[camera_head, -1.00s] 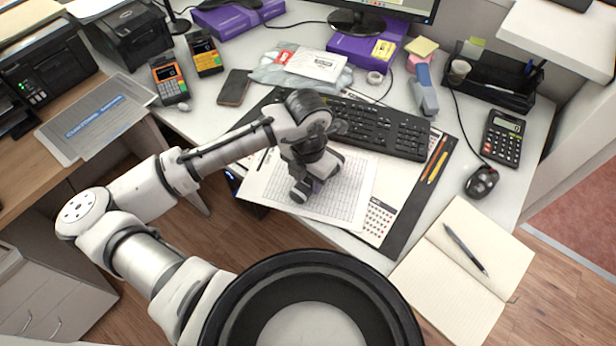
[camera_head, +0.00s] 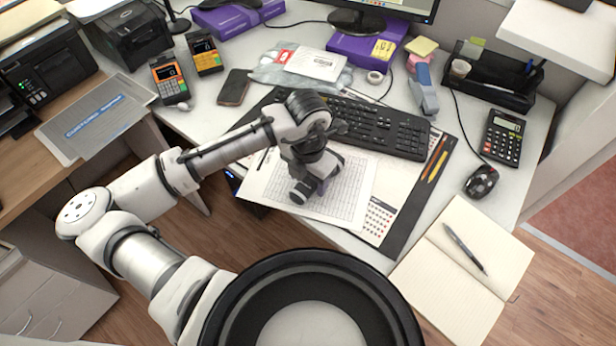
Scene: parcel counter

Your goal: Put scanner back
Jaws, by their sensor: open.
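My gripper (camera_head: 311,190) points down over the printed sheet (camera_head: 262,192) at the middle of the desk. It is open. My wrist covers most of the space between and behind the fingers. Two dark handheld devices with yellow-orange faces, the front one (camera_head: 168,78) and the back one (camera_head: 204,53), lie at the left of the desk. A blue and grey handheld device (camera_head: 424,90) stands right of the keyboard. I cannot tell for sure which thing is the scanner.
A black keyboard (camera_head: 395,132) lies just behind my gripper. A phone (camera_head: 234,87) and bagged parcels (camera_head: 316,64) lie behind left. A calculator (camera_head: 503,137), mouse (camera_head: 481,182) and open notebook (camera_head: 466,262) are at right. A black organiser (camera_head: 490,85) stands at back right.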

